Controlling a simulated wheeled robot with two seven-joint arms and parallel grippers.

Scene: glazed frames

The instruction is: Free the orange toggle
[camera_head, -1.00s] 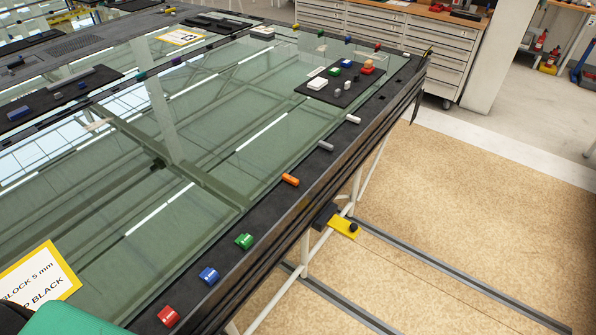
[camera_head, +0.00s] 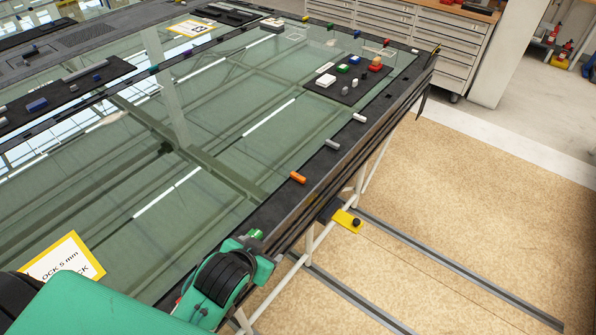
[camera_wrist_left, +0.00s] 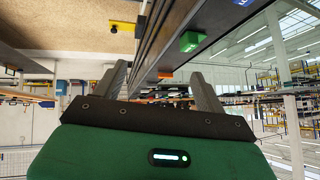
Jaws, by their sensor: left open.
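The orange toggle (camera_head: 298,177) is a small cylinder on the dark frame rail along the near right edge of the glazed frame. It also shows in the left wrist view (camera_wrist_left: 166,74), between and beyond my fingers. My left gripper (camera_wrist_left: 160,70) is open, and nothing is seen held between its fingers. In the head view my left arm lies over the rail, nearer to me than the orange toggle and apart from it; its fingers are hidden there. My right gripper is not in view.
Grey (camera_head: 332,144) and white (camera_head: 359,117) toggles sit farther along the rail. A yellow clamp (camera_head: 346,220) sticks out below the edge.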

